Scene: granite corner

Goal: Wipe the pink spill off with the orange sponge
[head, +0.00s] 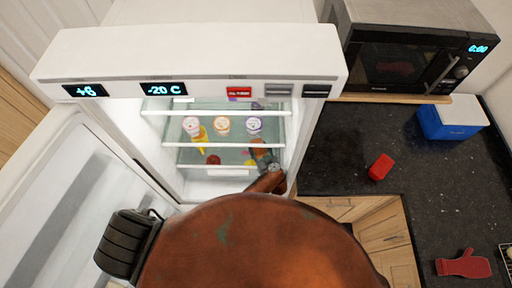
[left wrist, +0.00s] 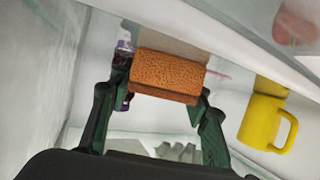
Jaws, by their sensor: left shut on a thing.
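The orange sponge (left wrist: 170,72) is held between the two fingers of my left gripper (left wrist: 150,98) in the left wrist view. In the head view my left gripper (head: 266,160) is inside the open fridge at the lower right, and a small part of the sponge (head: 258,145) shows there. A thin pink streak, part of the pink spill (left wrist: 217,73), shows just right of the sponge in the left wrist view. The rest of the spill is hidden or too small to tell. My right gripper is in neither view.
The fridge shelves (head: 215,145) hold several lidded cups (head: 222,125) and a red round thing (head: 213,160). A yellow mug (left wrist: 262,118) stands right of the sponge. The open fridge door (head: 70,190) is left. A microwave (head: 400,55) and red block (head: 381,167) are right.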

